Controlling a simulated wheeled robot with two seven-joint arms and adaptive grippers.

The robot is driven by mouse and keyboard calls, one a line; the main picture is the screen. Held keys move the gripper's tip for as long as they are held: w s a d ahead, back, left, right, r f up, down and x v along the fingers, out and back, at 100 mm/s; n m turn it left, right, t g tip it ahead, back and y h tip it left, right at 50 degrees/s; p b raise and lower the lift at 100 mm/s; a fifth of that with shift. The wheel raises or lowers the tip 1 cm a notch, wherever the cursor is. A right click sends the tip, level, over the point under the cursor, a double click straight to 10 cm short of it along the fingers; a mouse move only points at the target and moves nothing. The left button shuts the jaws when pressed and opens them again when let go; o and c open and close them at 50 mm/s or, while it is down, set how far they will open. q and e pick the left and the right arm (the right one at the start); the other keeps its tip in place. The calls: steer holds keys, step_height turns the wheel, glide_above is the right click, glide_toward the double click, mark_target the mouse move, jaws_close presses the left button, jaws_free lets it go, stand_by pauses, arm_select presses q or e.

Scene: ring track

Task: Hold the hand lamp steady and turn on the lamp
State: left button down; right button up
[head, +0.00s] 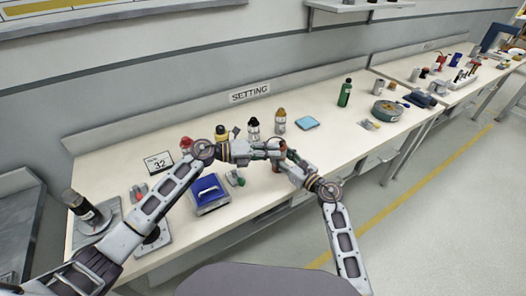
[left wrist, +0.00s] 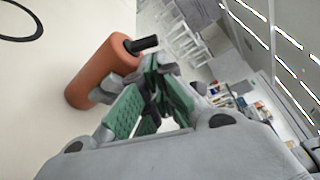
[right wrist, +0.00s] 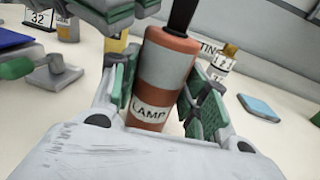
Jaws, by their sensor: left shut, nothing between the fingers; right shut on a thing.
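The hand lamp (right wrist: 167,72) is an orange-brown cylinder with a grey band, a white LAMP label and a black upper part. My right gripper (right wrist: 163,98) is shut around its body in the right wrist view. In the left wrist view the lamp (left wrist: 98,72) appears tilted, with a black stub (left wrist: 146,44) at its end. My left gripper (left wrist: 160,68) is shut and empty, close beside that end; I cannot tell whether it touches. In the head view my left gripper (head: 264,147) and right gripper (head: 288,156) meet above the bench and mostly hide the lamp.
The white bench (head: 340,145) holds several bottles behind the grippers, a light-blue pad (head: 307,123) and a green bottle (head: 345,92). A blue-topped box (head: 208,192) stands near the front edge. A sign reading 32 (head: 158,162) stands at left.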

arm_select(q)
steer(key=shift+x, duration=1.15)
steer(key=shift+w+a+r+n+h, duration=0.1)
steer(key=shift+r+n+h, duration=0.25)
steer(key=shift+n, duration=0.45)
steer(key=n, duration=0.1)
steer(key=n+h, duration=0.1)
steer(key=n, duration=0.1)
steer(key=r+n, duration=0.1)
steer(key=shift+w+a+n+h, duration=0.25)
steer(key=shift+w+n, duration=0.05)
steer(key=shift+w, duration=0.05)
steer(key=shift+a, duration=0.1)
steer(key=f+v, duration=0.1)
steer(key=v, duration=0.8)
steer(key=shift+s+a, duration=0.2)
steer(key=shift+a, duration=0.1)
